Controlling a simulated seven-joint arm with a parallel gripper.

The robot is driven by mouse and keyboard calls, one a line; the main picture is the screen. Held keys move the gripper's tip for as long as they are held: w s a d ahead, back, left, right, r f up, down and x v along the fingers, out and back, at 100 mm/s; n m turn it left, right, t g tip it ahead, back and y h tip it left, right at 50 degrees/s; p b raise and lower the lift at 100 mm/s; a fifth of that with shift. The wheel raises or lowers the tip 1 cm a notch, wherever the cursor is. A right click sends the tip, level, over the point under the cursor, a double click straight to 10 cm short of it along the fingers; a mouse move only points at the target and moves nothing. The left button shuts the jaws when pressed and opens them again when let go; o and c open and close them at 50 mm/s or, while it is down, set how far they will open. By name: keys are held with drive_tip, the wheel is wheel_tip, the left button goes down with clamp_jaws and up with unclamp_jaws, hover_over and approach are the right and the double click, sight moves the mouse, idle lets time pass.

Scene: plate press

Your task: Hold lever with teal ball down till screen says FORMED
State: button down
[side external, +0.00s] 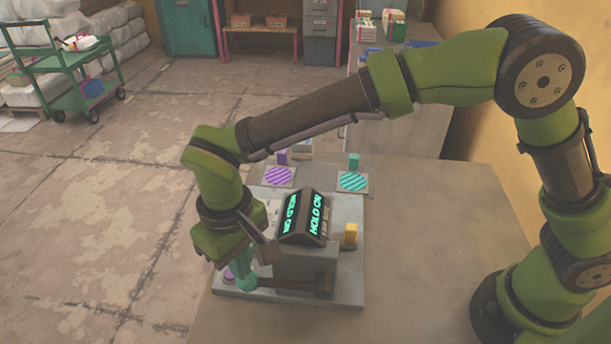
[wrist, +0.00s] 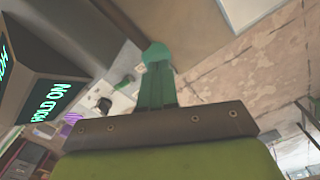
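The teal ball (side external: 247,284) is on the end of a dark lever (side external: 290,285) at the front of the press (side external: 305,260). The lever lies low and about level. My gripper (side external: 242,268) points down with its fingertips at the ball, seemingly touching it from above. In the wrist view my gripper (wrist: 157,85) has its fingers together, and the teal ball (wrist: 155,52) shows just beyond their tips.
A purple striped plate (side external: 279,176) and a teal striped plate (side external: 353,181) lie behind the press, each with a small block behind it. A yellow block (side external: 351,234) stands right of the screen. A pinkish-purple part (side external: 229,275) is left of the ball. The table's right side is clear.

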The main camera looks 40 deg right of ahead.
drive_tip(key=shift+f, duration=0.55)
idle(1.7)
wheel_tip(320, 180, up, 13)
idle(1.6)
